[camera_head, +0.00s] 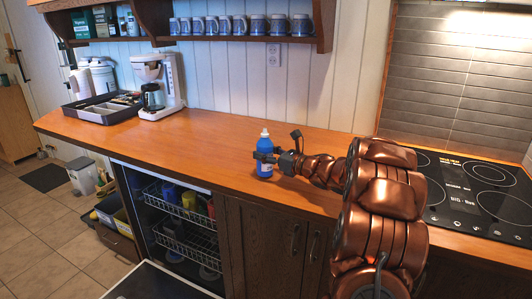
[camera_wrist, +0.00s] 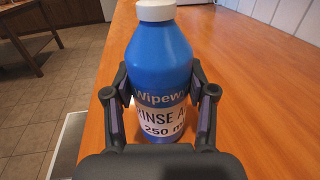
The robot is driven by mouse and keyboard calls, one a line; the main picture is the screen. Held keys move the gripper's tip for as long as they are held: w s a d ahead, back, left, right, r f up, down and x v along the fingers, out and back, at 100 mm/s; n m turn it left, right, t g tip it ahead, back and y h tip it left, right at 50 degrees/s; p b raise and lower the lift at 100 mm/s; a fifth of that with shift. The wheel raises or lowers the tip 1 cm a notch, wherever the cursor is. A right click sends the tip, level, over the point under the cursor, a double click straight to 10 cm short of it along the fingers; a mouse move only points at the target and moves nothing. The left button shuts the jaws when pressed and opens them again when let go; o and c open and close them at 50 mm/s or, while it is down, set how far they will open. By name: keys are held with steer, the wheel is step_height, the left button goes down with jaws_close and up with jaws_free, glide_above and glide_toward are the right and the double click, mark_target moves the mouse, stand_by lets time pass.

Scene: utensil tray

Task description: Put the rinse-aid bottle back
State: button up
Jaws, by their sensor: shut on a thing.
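The rinse-aid bottle (camera_head: 264,158) is blue with a white cap and a white label. It stands upright at the front edge of the wooden counter, and I cannot tell whether its base touches the wood. In the wrist view the bottle (camera_wrist: 160,75) fills the middle, with "RINSE A" and "250 m" readable on its label. My gripper (camera_head: 268,158) reaches it from the right. In the wrist view my gripper's fingers (camera_wrist: 160,98) are shut on the bottle's two sides.
The wooden counter (camera_head: 215,140) is clear around the bottle. A coffee maker (camera_head: 165,85) and a dark utensil tray (camera_head: 72,112) stand at the left. A black cooktop (camera_head: 460,190) lies at the right. Below, an open dishwasher (camera_head: 165,210) shows wire racks. Mugs (camera_head: 278,25) line a shelf above.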

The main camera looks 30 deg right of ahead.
steer(key=shift+f, duration=0.25)
steer(key=shift+f+b, duration=0.15)
steer(key=shift+b, duration=0.25)
steer(key=o, duration=1.3)
steer(key=shift+r+p, duration=0.25)
steer(key=shift+p, duration=0.25)
steer(key=b+v, duration=0.2)
steer(key=v, duration=1)
steer(key=shift+b, duration=0.3)
